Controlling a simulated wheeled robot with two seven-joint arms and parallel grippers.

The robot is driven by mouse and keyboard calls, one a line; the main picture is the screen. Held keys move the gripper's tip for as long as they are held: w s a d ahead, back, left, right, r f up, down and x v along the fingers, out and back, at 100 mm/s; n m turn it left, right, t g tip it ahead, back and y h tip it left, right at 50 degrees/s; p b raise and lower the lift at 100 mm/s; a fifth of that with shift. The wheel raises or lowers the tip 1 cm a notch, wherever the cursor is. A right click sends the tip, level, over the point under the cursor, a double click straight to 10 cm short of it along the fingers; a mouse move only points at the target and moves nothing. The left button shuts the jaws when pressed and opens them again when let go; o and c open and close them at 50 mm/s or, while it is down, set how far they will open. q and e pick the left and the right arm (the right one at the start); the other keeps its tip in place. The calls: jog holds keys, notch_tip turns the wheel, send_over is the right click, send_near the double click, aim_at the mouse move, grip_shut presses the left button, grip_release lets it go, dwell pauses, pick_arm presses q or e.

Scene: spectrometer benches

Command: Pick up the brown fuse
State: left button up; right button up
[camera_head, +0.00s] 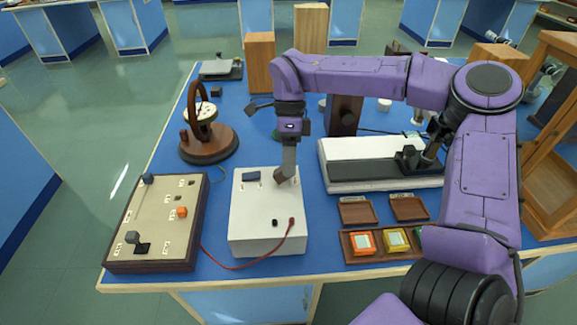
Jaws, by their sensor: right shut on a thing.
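The white box (267,220) stands on the blue bench, with a blue fuse (251,176) on its top near the back left. My right gripper (287,176) points down over the back right of the box top. It is shut on the brown fuse (283,175), of which a small brown part shows at the fingertips. I cannot tell whether the fuse still touches the box. My left gripper is not in view.
A beige switch panel (155,228) lies left of the box, joined to it by a red cable (245,266). A wooden wheel device (208,146) stands behind. A white-and-black instrument (360,152) and a tray of coloured blocks (348,248) lie to the right.

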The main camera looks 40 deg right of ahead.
jog(key=w+a+r+p, duration=0.1)
jog(key=w+a+r, duration=0.1)
jog(key=a+r, duration=0.4)
jog(key=w+a+r+p, duration=0.1)
jog(key=w+a+r, duration=0.1)
jog(key=a+r, duration=0.5)
jog(key=shift+a+p+v, duration=0.2)
jog(key=shift+p+v, duration=0.1)
jog(key=shift+v, duration=0.6)
